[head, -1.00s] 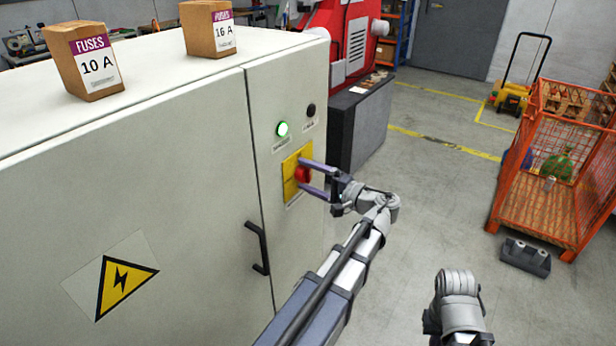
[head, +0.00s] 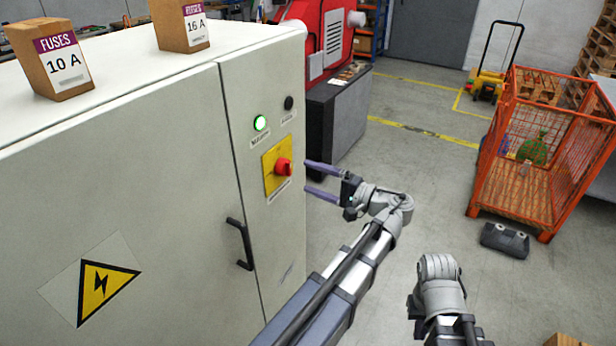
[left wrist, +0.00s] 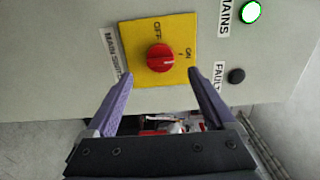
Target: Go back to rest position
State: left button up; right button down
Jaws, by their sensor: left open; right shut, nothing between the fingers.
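My left gripper (head: 322,180) is open and empty, to the right of the electrical cabinet (head: 150,150) and apart from the red knob (head: 284,167). The knob sits on a yellow plate (head: 270,180) on the cabinet's front. In the left wrist view the red knob (left wrist: 160,57) lies beyond and between my two purple fingers, with the yellow plate's OFF and ON marks readable; its white mark points toward ON. A green lamp (head: 261,123) glows above the plate. My right arm (head: 440,290) shows at the bottom right; its fingertips are not visible.
Two fuse boxes (head: 47,60) stand on the cabinet top. A black door handle (head: 240,245) juts out below the knob. An orange cage (head: 490,190) stands at the right, with a dark block (head: 505,240) before it.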

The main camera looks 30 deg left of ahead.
pick_arm(q)
jog(key=shift+f, duration=0.1)
dwell(0.3)
jog(key=s+d+f+m+h, duration=0.1)
jog(key=s+d+f+h, duration=0.5)
jog(key=f, duration=0.3)
jog(key=s+d+f+m+h, duration=0.1)
jog(key=s+d+f+h, duration=0.3)
jog(key=d+f+h, duration=0.45)
jog(key=s+d+f+g+h, duration=0.1)
jog(key=s+d+f, duration=0.3)
jog(key=d, duration=0.4)
jog(key=shift+s+m+h, duration=0.4)
jog(key=shift+s+h, duration=0.25)
jog(key=shift+s, duration=0.2)
jog(key=shift+d+f, duration=0.1)
